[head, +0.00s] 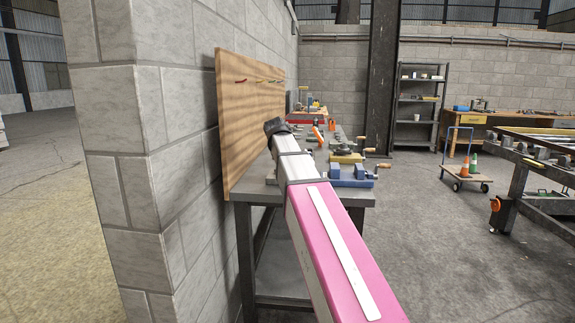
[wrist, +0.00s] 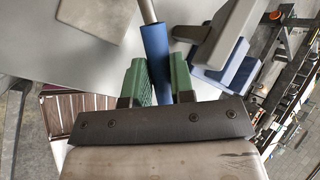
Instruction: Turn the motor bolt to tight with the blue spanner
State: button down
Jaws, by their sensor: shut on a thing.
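In the wrist view my gripper (wrist: 160,82) has its two green-padded fingers closed on the blue handle of the spanner (wrist: 155,45). The handle lies between the pads, and its grey metal shank runs up out of the top of the frame. The spanner's working end is out of view. I cannot make out the motor bolt in either view. In the head view my pink and white arm reaches over the workbench (head: 272,192), and the gripper is hidden behind the arm's far end.
A blue vise (head: 350,175) sits at the bench's near right, with several other tools behind it. A wooden board (head: 235,125) stands on the left beside a block wall (head: 135,160). The floor right of the bench is open; a trolley (head: 468,178) stands farther off.

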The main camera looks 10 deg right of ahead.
jog(key=shift+r, duration=0.75)
jog(key=shift+a, duration=0.1)
jog(key=shift+s+a+m+g+h, duration=0.15)
jog(key=shift+a+m+g+h, duration=0.25)
jog(key=shift+m, duration=0.4)
jog(key=shift+a+f, duration=0.1)
jog(key=shift+f, duration=0.05)
jog(key=shift+f, duration=2.6)
jog(key=shift+f, duration=1)
